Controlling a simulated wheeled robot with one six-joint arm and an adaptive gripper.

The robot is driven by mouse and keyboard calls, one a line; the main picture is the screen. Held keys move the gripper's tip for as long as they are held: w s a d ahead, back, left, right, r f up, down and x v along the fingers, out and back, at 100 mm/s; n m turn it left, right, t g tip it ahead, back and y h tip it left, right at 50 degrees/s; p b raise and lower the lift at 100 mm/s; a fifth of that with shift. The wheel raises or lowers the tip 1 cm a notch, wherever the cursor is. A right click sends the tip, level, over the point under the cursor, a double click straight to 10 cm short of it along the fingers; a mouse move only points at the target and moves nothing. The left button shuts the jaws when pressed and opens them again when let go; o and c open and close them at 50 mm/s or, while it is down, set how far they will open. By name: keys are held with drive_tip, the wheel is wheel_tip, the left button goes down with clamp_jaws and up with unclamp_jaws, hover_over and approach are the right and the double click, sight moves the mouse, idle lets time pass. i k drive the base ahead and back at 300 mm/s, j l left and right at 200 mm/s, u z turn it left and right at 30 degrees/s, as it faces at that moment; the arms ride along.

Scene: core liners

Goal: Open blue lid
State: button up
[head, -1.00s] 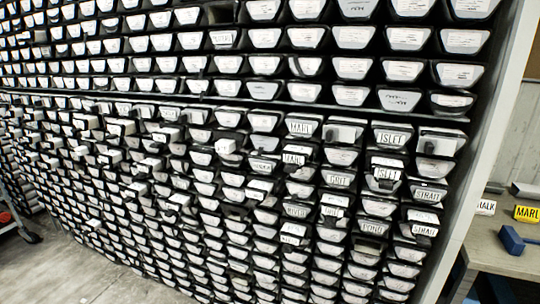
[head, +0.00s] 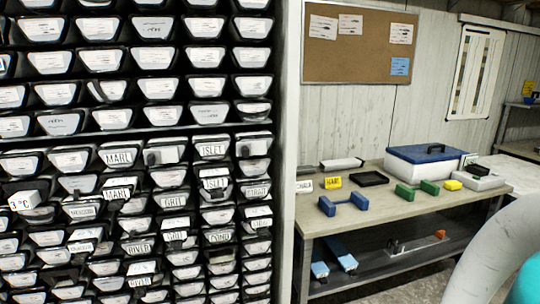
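A white box with a blue lid (head: 428,153) stands at the back right of the workbench in the head view. The lid lies flat on the box, and a dark handle-like piece shows on its top. The white body of the box (head: 410,171) shows below it. My gripper is not in view.
A tall rack of labelled drawers (head: 130,140) fills the left. A large pale rounded shape blocks the lower right corner.

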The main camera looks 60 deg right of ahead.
sight(416, 154)
drive_tip(key=z, duration=2.65)
drive_tip(key=i+l, duration=0.15)
drive_tip(key=i, duration=0.45)
drive_tip(key=i+l, duration=0.15)
drive_tip(key=i, duration=0.45)
drive_tip(key=i+l, duration=0.15)
drive_tip(key=i, duration=0.45)
